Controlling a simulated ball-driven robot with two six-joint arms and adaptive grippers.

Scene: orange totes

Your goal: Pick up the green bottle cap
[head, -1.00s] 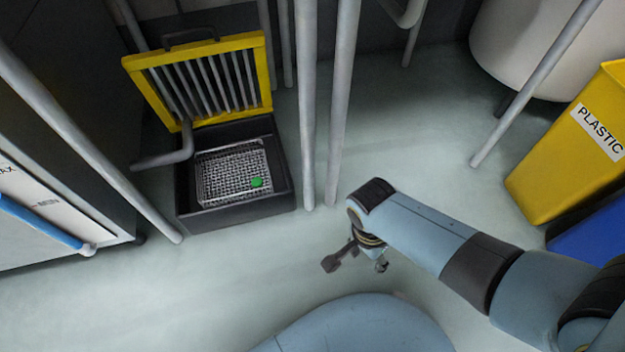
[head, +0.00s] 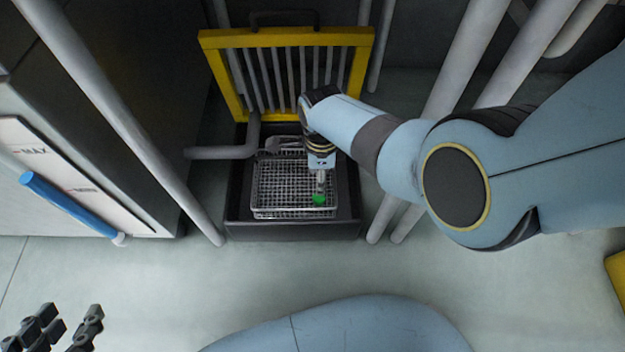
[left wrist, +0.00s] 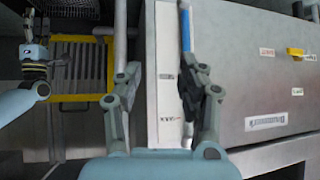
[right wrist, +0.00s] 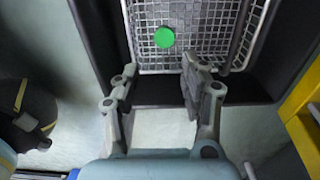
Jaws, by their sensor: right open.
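The green bottle cap (head: 319,200) lies on a wire mesh basket (head: 275,210) inside a dark open box (head: 290,232). In the right wrist view the cap (right wrist: 164,37) shows as a whole green disc just beyond the fingertips, not between them. My right gripper (head: 320,183) hangs over the basket near the cap. In the right wrist view its fingers (right wrist: 157,72) stand apart with nothing between them. My left gripper (head: 65,328) is at the lower left of the head view, away from the box. Its fingers (left wrist: 161,85) are apart and empty.
A yellow-framed grate (head: 287,38) stands raised behind the box. Grey pipes (head: 125,125) flank the box on both sides. A cabinet with a blue tube (head: 65,205) is at the left. The floor in front of the box is clear.

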